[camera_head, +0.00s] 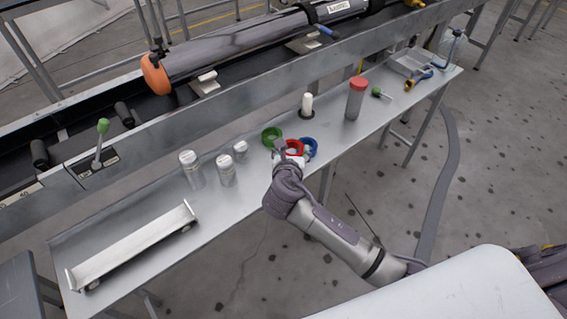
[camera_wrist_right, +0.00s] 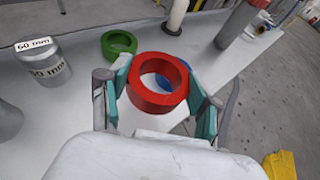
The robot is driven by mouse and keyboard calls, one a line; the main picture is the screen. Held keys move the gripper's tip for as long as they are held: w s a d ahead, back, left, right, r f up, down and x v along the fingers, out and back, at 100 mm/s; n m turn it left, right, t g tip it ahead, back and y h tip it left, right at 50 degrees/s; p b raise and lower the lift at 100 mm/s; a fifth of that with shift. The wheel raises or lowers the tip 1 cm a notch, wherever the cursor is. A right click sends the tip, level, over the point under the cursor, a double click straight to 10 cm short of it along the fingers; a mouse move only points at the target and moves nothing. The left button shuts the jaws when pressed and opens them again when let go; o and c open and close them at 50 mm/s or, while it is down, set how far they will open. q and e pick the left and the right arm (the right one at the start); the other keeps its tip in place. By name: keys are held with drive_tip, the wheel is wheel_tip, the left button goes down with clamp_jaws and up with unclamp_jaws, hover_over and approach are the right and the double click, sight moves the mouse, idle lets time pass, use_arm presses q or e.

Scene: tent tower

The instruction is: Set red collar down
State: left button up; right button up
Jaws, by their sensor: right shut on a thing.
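The red collar (camera_head: 296,150) is a thick ring over the bench's front edge. In the right wrist view the red collar (camera_wrist_right: 151,102) sits between the teal pads of my right gripper (camera_wrist_right: 158,84), which is shut on it. The collar appears slightly above the bench, though the exact gap is unclear. A green collar (camera_head: 266,141) lies on the bench just behind and left, also in the wrist view (camera_wrist_right: 107,46). A blue collar (camera_head: 312,146) is just right of the red one, partly hidden behind it in the wrist view. My left gripper is not in view.
The metal bench (camera_head: 130,215) carries several metal cylinders (camera_head: 227,172) to the left, a long tray (camera_head: 135,247) farther left, a white post (camera_head: 307,104) behind, and a red-capped tube (camera_head: 355,102) to the right. Bare bench lies between the cylinders and tray.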

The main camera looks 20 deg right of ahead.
drive_tip(key=shift+w+a+f, duration=0.4)
drive_tip(key=shift+a+f, duration=0.05)
drive_tip(key=shift+a, duration=0.15)
drive_tip(key=shift+w+a+f, duration=0.35)
drive_tip(key=shift+a+f, duration=0.05)
drive_tip(key=shift+a, duration=0.2)
drive_tip(key=shift+w+a+f, duration=0.1)
drive_tip(key=shift+a, duration=0.1)
drive_tip(key=shift+f+b, duration=0.25)
drive_tip(key=shift+b, duration=0.05)
wheel_tip(320, 180, down, 4)
drive_tip(key=shift+r+b, duration=0.15)
drive_tip(key=shift+b, duration=0.3)
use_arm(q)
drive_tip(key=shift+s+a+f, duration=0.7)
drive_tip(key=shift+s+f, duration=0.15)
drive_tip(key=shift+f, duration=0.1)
use_arm(e)
drive_tip(key=o, duration=1.2)
drive_tip(key=shift+c, duration=0.2)
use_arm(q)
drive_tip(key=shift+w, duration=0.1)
